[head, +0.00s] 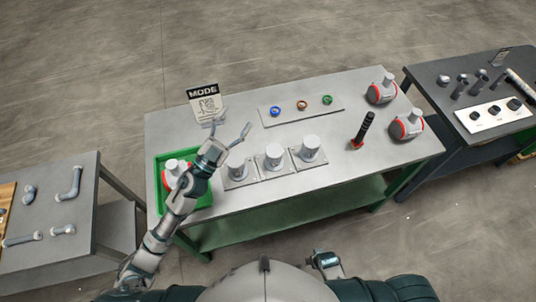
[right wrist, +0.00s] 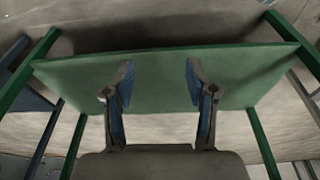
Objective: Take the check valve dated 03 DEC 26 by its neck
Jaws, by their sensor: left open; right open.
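A third valve (head: 171,172) sits in the green tray (head: 160,202) at the left, partly behind my left arm. Dark labels show on the right-hand two, but the dates are too small to read. My left gripper (head: 232,129) is open and empty above the table's left part, apart from the valves. My right gripper (right wrist: 160,88) is open and empty, facing the table's green lower shelf (right wrist: 160,75).
Three grey cylinders on plates (head: 274,157) stand mid-table. A mat (head: 289,112) with coloured rings lies behind them. A black-handled tool (head: 363,130) stands near the right valves. A MODE sign (head: 204,104) is at the back left. Side tables (head: 78,208) (head: 446,69) hold fittings.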

